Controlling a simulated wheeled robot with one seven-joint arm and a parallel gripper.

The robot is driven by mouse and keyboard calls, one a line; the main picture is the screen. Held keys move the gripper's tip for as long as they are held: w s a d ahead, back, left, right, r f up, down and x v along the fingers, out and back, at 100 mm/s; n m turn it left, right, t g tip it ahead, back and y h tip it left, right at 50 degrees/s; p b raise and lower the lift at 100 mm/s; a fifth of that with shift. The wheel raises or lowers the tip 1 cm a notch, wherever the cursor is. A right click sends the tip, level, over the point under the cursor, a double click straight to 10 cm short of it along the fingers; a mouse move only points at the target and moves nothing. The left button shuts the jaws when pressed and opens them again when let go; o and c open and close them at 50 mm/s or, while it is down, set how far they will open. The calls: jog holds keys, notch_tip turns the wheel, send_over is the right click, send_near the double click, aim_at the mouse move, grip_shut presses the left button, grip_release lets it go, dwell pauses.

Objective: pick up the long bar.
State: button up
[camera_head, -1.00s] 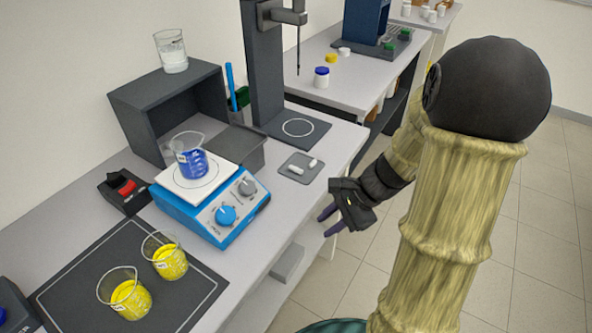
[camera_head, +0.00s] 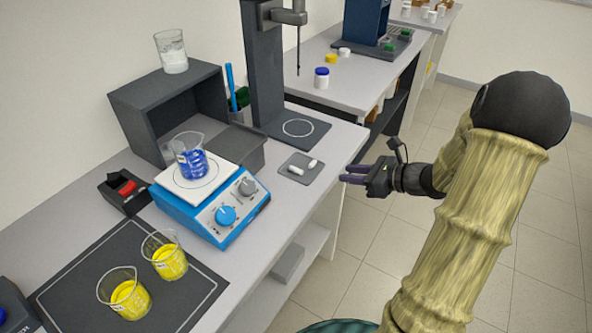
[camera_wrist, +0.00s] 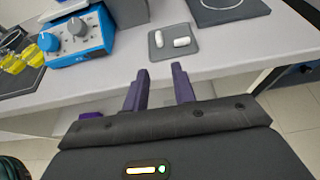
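Two small white bars lie on a grey pad (camera_head: 288,175) near the bench's front edge. The left bar (camera_head: 296,169) looks like the longer one; the shorter bar (camera_head: 312,163) lies to its right. In the wrist view the long bar (camera_wrist: 158,39) points away from me and the shorter bar (camera_wrist: 182,41) lies crosswise, both on the pad (camera_wrist: 170,52). My gripper (camera_head: 348,174) is open and empty, just off the bench edge to the right of the pad. Its purple fingers (camera_wrist: 160,78) stand apart, short of the bars.
A blue hotplate (camera_head: 215,205) with a beaker of blue liquid (camera_head: 192,163) stands left of the pad. A dark stand (camera_head: 265,70) with its base plate is behind it. Two yellow beakers (camera_head: 170,262) are on a dark mat. Free bench lies around the pad.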

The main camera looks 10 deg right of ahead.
send_near(299, 169)
jog(key=x, duration=0.3)
jog(key=shift+p+x, duration=0.55)
jog(key=shift+x, duration=2)
jog(key=shift+s, duration=0.1)
grip_shut()
